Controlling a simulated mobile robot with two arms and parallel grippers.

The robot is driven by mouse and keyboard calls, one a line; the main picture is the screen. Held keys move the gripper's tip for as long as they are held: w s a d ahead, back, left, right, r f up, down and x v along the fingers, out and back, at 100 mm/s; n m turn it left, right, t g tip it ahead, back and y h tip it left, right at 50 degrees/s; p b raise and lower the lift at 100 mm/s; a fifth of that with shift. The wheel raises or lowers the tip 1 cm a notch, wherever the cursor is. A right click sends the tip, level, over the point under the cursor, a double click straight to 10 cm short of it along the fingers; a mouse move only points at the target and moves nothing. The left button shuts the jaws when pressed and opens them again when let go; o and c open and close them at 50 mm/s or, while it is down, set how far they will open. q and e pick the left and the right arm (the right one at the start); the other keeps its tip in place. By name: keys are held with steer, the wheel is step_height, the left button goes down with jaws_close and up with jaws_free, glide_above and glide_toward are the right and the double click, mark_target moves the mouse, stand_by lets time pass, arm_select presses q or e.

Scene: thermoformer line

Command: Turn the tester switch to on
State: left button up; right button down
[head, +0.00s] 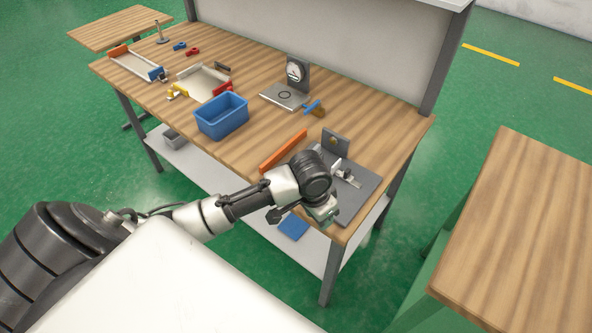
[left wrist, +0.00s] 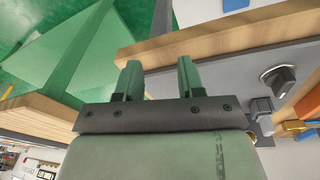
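The grey fixture (head: 357,197) lies at the bench's right front corner, with an upright grey panel (head: 335,143) and small silver and dark parts (head: 346,174) on it. In the left wrist view a round knob with a dark grip and silver rim (left wrist: 278,80) sits on a grey surface, right of the fingers and apart from them. I cannot tell its setting. My left gripper (head: 325,214) is over the bench's front edge beside the fixture. In the left wrist view its two fingers (left wrist: 158,80) stand apart with nothing between them. My right gripper is not in view.
A round-faced gauge (head: 295,71) stands on a grey plate farther back. An orange bar (head: 283,151) lies left of the fixture. A blue bin (head: 221,117) and trays stand farther left. Another wooden-topped table (head: 520,230) is at right, across a gap of green floor.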

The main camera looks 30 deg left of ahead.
arm_select(q)
steer(key=shift+n+g+y, duration=0.4)
steer(key=shift+n+y, duration=0.1)
steer(key=shift+n, duration=0.1)
steer(key=w+a+r, duration=0.1)
steer(key=a, duration=0.1)
steer(key=w+a+r, duration=0.1)
steer(key=w, duration=0.1)
steer(key=w+a+r, duration=0.2)
steer(key=shift+w+a, duration=0.1)
steer(key=shift+a, duration=0.2)
steer(key=w+a+r+n, duration=0.2)
steer(key=w+a+r, duration=0.2)
steer(key=a+r, duration=0.25)
steer(key=shift+g, duration=0.3)
steer(key=f, duration=1.1)
steer(key=shift+s+a+f, duration=0.15)
steer(key=shift+s+a, duration=0.05)
steer(key=shift+c, duration=0.3)
jaws_close()
